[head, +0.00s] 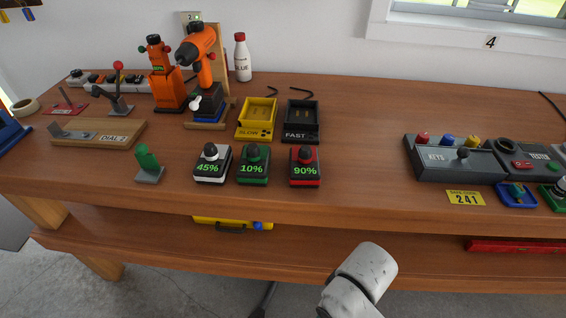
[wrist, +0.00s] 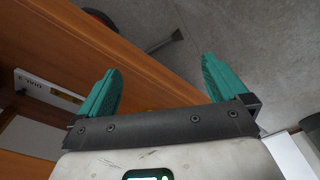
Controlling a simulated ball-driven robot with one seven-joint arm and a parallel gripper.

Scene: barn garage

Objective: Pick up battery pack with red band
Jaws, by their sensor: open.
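The battery pack with the red band (head: 305,167) stands upright near the front edge of the workbench in the head view, with a green "90%" display. To its left stand a pack with a green band (head: 254,165) reading "10%" and a pack with a white band (head: 212,164) reading "45%". My gripper (wrist: 172,85) shows in the wrist view with its two teal fingers spread apart and nothing between them. It points past wooden boards toward the grey floor. No battery pack shows in the wrist view.
The workbench (head: 360,152) is clear right of the red-banded pack. Behind it are a black FAST charger (head: 301,120) and a yellow SLOW charger (head: 257,118). An orange drill (head: 200,58) stands behind. A grey KEYS box (head: 450,160) is at right. A lower shelf (head: 330,250) runs below.

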